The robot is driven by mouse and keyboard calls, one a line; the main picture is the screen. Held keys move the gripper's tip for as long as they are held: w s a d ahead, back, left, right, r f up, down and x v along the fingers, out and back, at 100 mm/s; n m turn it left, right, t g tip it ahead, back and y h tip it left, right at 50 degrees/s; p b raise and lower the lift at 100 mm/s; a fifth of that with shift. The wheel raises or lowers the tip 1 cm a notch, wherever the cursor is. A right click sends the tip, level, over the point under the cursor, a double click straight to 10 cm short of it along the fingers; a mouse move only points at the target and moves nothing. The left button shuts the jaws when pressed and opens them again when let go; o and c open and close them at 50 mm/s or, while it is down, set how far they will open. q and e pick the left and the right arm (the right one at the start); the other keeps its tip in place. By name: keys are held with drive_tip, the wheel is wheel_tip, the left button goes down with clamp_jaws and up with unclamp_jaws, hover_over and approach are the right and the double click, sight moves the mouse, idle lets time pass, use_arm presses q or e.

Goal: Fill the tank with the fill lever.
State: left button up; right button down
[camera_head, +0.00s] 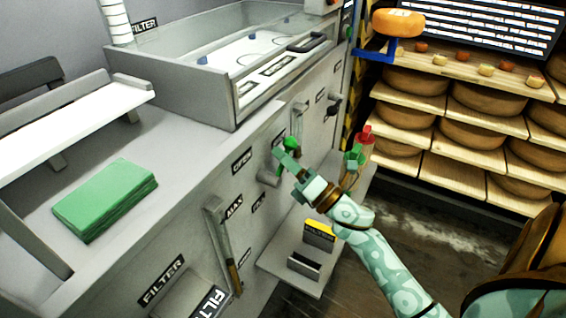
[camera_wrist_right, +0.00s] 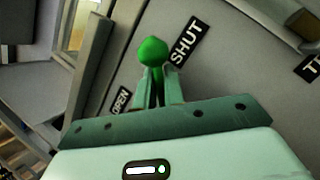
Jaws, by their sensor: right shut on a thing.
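A lever with a green knob (camera_head: 290,143) sticks out of the grey machine front; the knob shows large in the right wrist view (camera_wrist_right: 153,51). It lies beside the SHUT label (camera_wrist_right: 186,41), away from the OPEN label (camera_head: 241,161). My right gripper (camera_head: 283,157) is at this lever, its two fingers closed around it just below the knob. The tank (camera_head: 225,72) is the grey basin on top of the machine. An upright gauge (camera_head: 222,243) has a MAX label (camera_head: 234,207) and a brownish part low down. My left gripper is out of view.
A red knob and green handle (camera_head: 357,155) stand right of my right gripper. A low shelf (camera_head: 275,262) with a yellow-labelled holder juts out below my arm. Green cloths (camera_head: 105,198) lie on the worktop. Cheese racks (camera_head: 460,170) stand at the right; some floor is clear before them.

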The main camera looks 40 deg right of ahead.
drive_tip(key=shift+a+n+y, duration=0.2)
drive_tip(key=shift+n+y, duration=0.3)
drive_tip(key=shift+n, duration=0.2)
drive_tip(key=shift+s+b, duration=0.1)
drive_tip(key=shift+b, duration=0.2)
drive_tip(key=c, duration=1.5)
unclamp_jaws()
drive_tip(key=shift+r, duration=0.1)
drive_tip(key=shift+s, duration=0.1)
drive_tip(key=v, duration=1.6)
drive_tip(key=shift+p, duration=0.4)
drive_tip(key=shift+d, duration=0.1)
